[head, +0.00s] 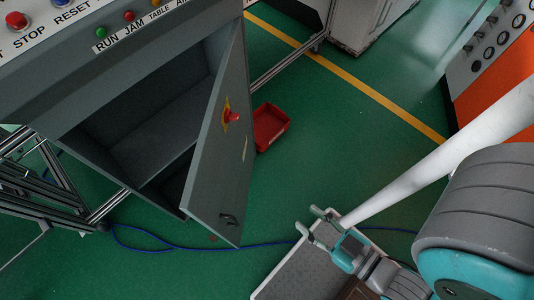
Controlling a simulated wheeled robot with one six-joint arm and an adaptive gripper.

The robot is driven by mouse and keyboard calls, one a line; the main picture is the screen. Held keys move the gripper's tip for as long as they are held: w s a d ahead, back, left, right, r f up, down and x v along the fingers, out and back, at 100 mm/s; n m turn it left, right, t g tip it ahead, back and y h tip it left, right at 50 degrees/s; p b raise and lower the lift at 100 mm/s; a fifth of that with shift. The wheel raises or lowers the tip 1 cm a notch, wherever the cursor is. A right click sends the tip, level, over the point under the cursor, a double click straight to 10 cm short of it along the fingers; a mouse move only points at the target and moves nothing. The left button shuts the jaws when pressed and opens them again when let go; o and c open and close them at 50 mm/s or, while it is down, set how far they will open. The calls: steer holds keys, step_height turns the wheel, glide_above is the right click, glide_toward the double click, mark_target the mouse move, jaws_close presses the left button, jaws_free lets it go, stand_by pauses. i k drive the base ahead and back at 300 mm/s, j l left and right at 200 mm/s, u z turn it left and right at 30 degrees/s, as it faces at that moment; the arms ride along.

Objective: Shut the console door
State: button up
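The grey console (110,85) stands at the left with its lower compartment open and dark inside. Its door (225,150) stands open, swung out to the right of the opening. The door has a red knob (232,116) on a yellow plate and a small dark handle (228,219) near its lower edge. My gripper (308,219) is to the right of the door's lower corner, apart from it. Its two fingers are spread with nothing between them.
A red bin (269,126) sits on the green floor just behind the door. A blue cable (180,246) runs along the floor below the door. Metal frame legs (45,185) stand at the left. An orange cabinet (505,75) is at the right.

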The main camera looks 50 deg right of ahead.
mark_target(215, 195)
steer(key=k+l, duration=0.15)
steer(key=l, duration=0.15)
steer(key=k+l+z, duration=0.45)
steer(key=k+l, duration=0.1)
steer(key=k, duration=0.05)
